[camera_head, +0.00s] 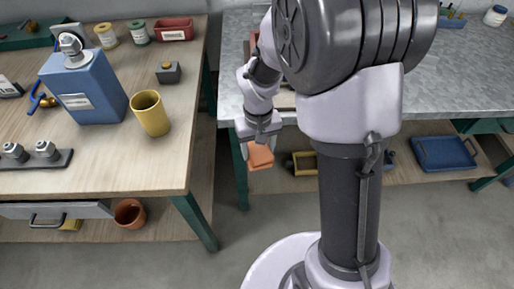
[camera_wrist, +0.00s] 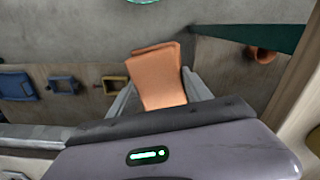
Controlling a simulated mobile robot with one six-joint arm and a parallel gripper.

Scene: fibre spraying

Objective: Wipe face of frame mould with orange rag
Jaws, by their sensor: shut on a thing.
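An orange rag (camera_head: 260,155) hangs from my gripper (camera_head: 258,142), in front of the grey bench's near edge. In the wrist view the rag (camera_wrist: 158,78) stands out between the two fingers, and my gripper (camera_wrist: 160,95) is shut on it. The rag looks clear of any surface. I cannot make out the frame mould for certain; my arm hides part of the grey bench top (camera_head: 237,85), where only pieces of some items show.
A wooden bench (camera_head: 100,170) at left holds a blue container (camera_head: 85,95), a yellow cup (camera_head: 151,113) and small jars. A terracotta pot (camera_head: 130,213) is on its lower shelf. A blue tray (camera_head: 445,153) and a yellow bin (camera_head: 300,163) sit under the grey bench.

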